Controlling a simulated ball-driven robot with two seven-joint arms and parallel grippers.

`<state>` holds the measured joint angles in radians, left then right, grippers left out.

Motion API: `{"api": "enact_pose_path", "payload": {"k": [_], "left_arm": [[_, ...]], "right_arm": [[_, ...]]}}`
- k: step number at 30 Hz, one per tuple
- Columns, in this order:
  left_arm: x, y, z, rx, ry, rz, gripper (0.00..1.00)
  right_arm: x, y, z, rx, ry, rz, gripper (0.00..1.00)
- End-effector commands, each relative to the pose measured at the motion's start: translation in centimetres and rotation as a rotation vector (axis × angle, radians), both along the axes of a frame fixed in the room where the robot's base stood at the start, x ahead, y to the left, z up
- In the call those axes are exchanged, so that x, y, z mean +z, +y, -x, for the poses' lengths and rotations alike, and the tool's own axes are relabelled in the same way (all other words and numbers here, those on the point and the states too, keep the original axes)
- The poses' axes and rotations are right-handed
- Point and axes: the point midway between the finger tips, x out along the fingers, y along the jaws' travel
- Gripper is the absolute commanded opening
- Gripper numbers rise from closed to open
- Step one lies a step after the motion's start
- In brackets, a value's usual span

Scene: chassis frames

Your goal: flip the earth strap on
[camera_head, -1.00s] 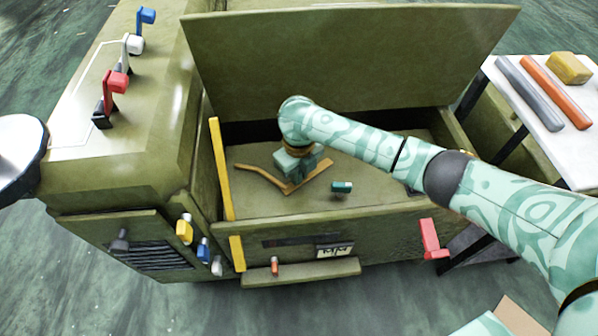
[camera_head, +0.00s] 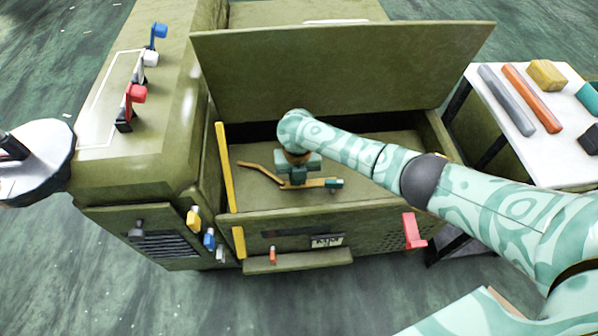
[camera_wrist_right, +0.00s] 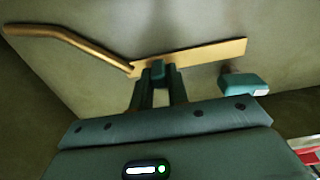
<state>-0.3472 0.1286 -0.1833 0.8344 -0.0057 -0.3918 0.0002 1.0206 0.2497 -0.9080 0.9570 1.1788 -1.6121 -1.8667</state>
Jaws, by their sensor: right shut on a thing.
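The earth strap appears to be the brass bar (camera_head: 262,170) in the open bay of the green chassis. It has a bent arm on the left and a flat plate (camera_wrist_right: 205,58) on the right. My right gripper (camera_head: 293,178) reaches down over its middle. In the right wrist view, its fingers (camera_wrist_right: 160,82) are shut on a small teal grip (camera_wrist_right: 158,68) at the plate's near edge. A teal knob (camera_head: 334,184) on a short post stands near the plate's right end and also shows in the right wrist view (camera_wrist_right: 246,85). I cannot tell whether plate and post touch.
The raised lid (camera_head: 340,70) stands behind the bay. A yellow strip (camera_head: 226,168) lines its left side. A red handle (camera_head: 412,231) is on the front right. Red, white and blue levers (camera_head: 135,95) stand on the left housing. A white side table (camera_head: 520,150) holds several bars and blocks.

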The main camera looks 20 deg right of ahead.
Motion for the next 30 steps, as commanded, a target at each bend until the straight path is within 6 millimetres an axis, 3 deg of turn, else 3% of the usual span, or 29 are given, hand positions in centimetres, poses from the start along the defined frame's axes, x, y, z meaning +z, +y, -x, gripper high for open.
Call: {"api": "enact_pose_path", "payload": {"k": [12, 29, 30], "left_arm": [[1.02, -0.95, 0.33, 0.033, -0.015, 0.016, 0.34], [1.11, -1.11, 0.53, 0.04, -0.015, 0.018, 0.34], [1.11, -1.11, 0.53, 0.04, -0.015, 0.018, 0.34]], "right_arm": [[0.07, 0.37, 0.75, -0.209, 0.001, 0.001, 0.0], [-0.11, 0.41, 0.87, -0.247, 0.002, 0.001, 0.0], [-0.11, 0.41, 0.87, -0.247, 0.002, 0.001, 0.19]]}}
